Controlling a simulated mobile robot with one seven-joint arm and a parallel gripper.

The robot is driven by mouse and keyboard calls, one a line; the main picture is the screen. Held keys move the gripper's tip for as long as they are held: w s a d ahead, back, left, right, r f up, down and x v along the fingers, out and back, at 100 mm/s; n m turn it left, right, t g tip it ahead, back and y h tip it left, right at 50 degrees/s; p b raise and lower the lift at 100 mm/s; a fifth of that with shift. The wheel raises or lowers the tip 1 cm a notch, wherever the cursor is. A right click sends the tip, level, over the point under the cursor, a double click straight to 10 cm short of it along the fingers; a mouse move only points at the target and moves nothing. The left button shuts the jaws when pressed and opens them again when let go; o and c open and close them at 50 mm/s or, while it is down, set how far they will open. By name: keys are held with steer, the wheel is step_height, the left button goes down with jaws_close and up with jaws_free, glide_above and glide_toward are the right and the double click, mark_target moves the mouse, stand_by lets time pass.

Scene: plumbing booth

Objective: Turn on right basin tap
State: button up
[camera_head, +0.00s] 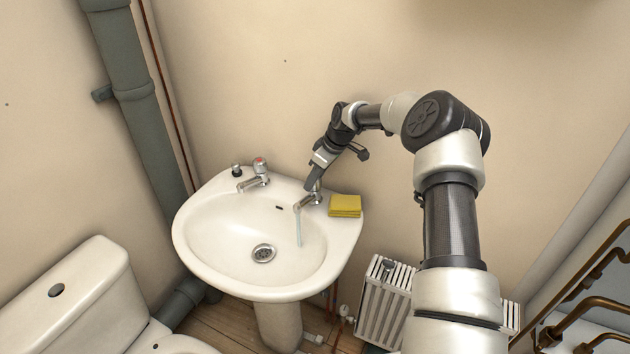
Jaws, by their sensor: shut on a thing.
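The white basin (205,262) stands on a pedestal against the wall. The right basin tap (304,203) is chrome and sits at the back right of the rim. A thin pale blue stream of water (299,230) falls from its spout into the bowl. My gripper (314,184) reaches down from the upper right and is shut on the top of the right tap, hiding its handle. The left basin tap (254,182), with a red mark on top, stands at the back left with no water showing.
A yellow sponge or cloth (345,205) lies on the rim just right of the tap. A toilet cistern (75,300) is at lower left. A grey pipe (145,120) runs up the wall. A white radiator (380,305) and copper pipes (590,305) are at right.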

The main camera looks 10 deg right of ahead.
steer(key=shift+n, duration=0.5)
steer(key=o, duration=1.1)
steer(key=shift+c, duration=0.2)
steer(key=v, duration=1.7)
steer(key=shift+w+d+r, duration=0.15)
steer(key=shift+d+r, duration=0.05)
steer(key=shift+d, duration=0.1)
